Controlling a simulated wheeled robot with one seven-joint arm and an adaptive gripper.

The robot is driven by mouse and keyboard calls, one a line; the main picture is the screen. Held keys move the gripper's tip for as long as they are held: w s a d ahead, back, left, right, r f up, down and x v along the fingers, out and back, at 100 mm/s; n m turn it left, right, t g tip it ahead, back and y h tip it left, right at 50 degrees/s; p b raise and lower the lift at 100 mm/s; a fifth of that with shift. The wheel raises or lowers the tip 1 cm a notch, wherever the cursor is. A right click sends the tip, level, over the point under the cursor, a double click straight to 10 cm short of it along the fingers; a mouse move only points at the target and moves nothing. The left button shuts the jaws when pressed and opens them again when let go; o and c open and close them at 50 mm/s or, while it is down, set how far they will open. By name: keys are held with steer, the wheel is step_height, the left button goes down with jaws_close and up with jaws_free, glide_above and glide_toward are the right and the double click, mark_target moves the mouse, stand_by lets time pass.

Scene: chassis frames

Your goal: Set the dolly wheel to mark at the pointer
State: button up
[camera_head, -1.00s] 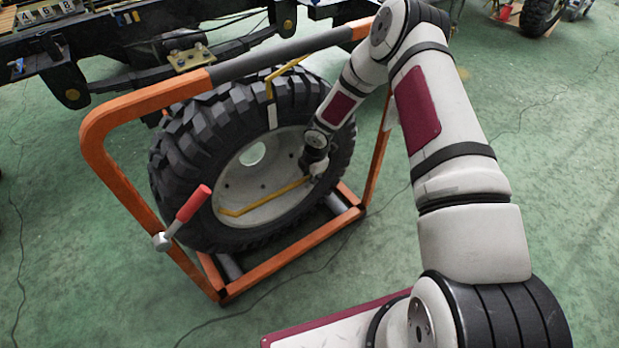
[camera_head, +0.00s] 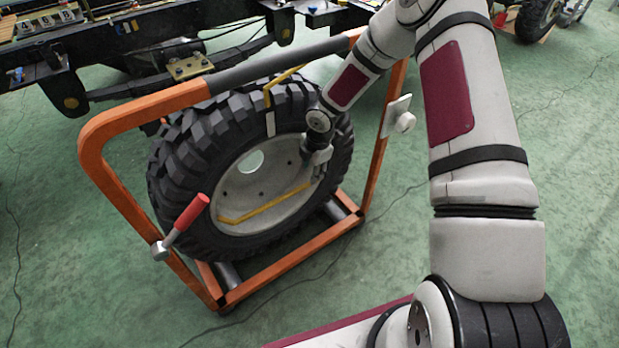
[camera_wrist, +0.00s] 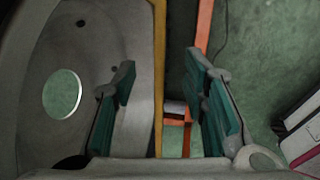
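The dolly wheel, a black knobbly tyre (camera_head: 180,170) on a grey disc (camera_head: 235,187), stands upright inside an orange frame. A yellow pointer (camera_head: 267,98) hangs from the frame's top bar. A white mark (camera_head: 270,123) on the tyre sidewall appears just below the pointer's tip. A yellow bar (camera_head: 262,208) crosses the lower disc. My gripper (camera_head: 318,178) is by the disc's right side, near the bar's right end. In the wrist view, my gripper's fingers (camera_wrist: 162,88) are apart, and the yellow bar (camera_wrist: 159,70) shows between them with gaps on both sides. Contact is unclear.
The orange frame (camera_head: 117,172) surrounds the wheel. A red-handled lever (camera_head: 190,213) sticks out at its lower left. A white plate with a knob (camera_head: 404,122) is on its right post. A dark chassis (camera_head: 150,55) stands behind. Green floor is open at the right.

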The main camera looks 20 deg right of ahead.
steer(key=shift+s+d+r, duration=0.1)
steer(key=shift+s+r, duration=0.05)
steer(key=shift+r, duration=0.55)
steer(key=shift+s+r, duration=0.15)
steer(key=shift+r, duration=0.5)
